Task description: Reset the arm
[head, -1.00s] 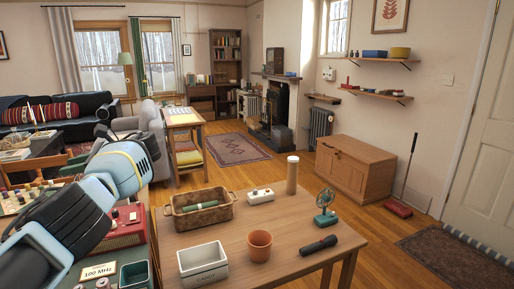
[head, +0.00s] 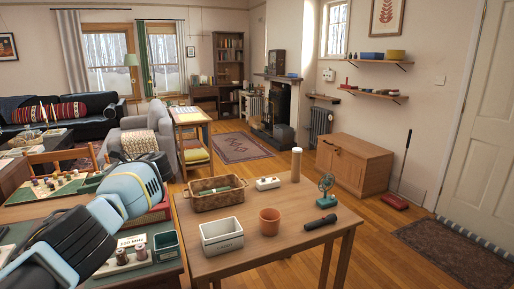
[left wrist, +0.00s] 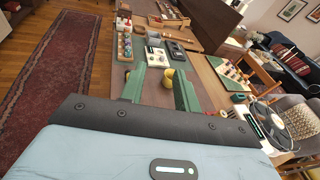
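My left arm (head: 130,192) comes in from the lower left in the head view, over the dark green-topped desk. It is pale blue and black with a yellow band, and its far end points away from me. Its fingers cannot be made out there. In the left wrist view, two green fingers of my left gripper (left wrist: 158,75) stand apart beyond a dark bolted bar. Small yellow objects show between them, seemingly on the table beyond, and nothing appears clasped. My right gripper is in neither view.
The wooden table (head: 262,244) holds a wicker basket (head: 205,200), white box (head: 222,236), terracotta pot (head: 270,221), flashlight (head: 320,222) and small fan (head: 326,188). A red radio (head: 158,212) is close beside my arm. Open floor (head: 385,265) lies right of the table.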

